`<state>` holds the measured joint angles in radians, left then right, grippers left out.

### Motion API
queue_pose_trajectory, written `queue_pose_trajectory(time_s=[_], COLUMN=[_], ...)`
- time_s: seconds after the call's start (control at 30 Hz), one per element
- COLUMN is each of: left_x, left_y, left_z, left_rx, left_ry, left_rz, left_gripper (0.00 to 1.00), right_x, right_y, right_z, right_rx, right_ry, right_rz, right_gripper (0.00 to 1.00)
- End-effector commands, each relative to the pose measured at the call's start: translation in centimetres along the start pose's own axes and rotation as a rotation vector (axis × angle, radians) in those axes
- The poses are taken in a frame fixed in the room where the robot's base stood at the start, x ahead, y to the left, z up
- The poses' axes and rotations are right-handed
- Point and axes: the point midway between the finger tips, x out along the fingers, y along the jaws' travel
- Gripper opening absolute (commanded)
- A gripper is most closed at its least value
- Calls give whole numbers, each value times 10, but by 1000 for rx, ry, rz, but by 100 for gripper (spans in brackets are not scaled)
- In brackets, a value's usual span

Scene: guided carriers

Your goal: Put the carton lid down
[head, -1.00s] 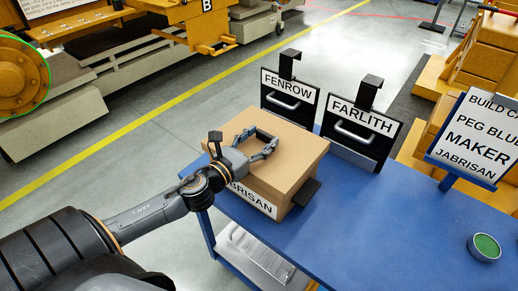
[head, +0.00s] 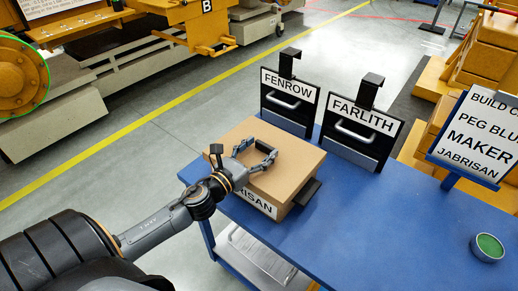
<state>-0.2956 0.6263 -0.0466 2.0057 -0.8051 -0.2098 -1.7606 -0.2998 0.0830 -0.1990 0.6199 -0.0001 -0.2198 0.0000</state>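The carton lid (head: 290,163) is a plain tan cover, lying level on or just over the tan carton (head: 283,212). I cannot tell whether it is fully seated. The carton stands on the blue table's left part, with a white label ending in "RISAN" on its front. A dark tab sticks out at its right side. My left gripper (head: 270,155) is over the top of the lid, its fingers bent into a loop with the tips close together. It appears to grip the lid; the exact contact is hidden. My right gripper is out of view.
Black holders marked FENROW (head: 287,85) and FARLITH (head: 358,115) stand behind the carton. A sign (head: 482,138) and a round green-topped tin (head: 488,247) are at the right. The blue table (head: 390,225) is clear right of the carton.

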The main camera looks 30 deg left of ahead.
Motion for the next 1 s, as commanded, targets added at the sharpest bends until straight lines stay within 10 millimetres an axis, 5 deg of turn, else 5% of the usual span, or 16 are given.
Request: queue_pose_trajectory(time_s=[0.53,1.0], left_x=[-1,-84], left_y=[0,0], left_z=[13,6], left_rx=[0,-2], left_ry=[0,2], left_rz=[1,2], left_gripper=[82,82], right_x=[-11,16], right_y=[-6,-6], right_z=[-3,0], right_rx=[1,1], right_ry=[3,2], right_rz=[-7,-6], right_gripper=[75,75])
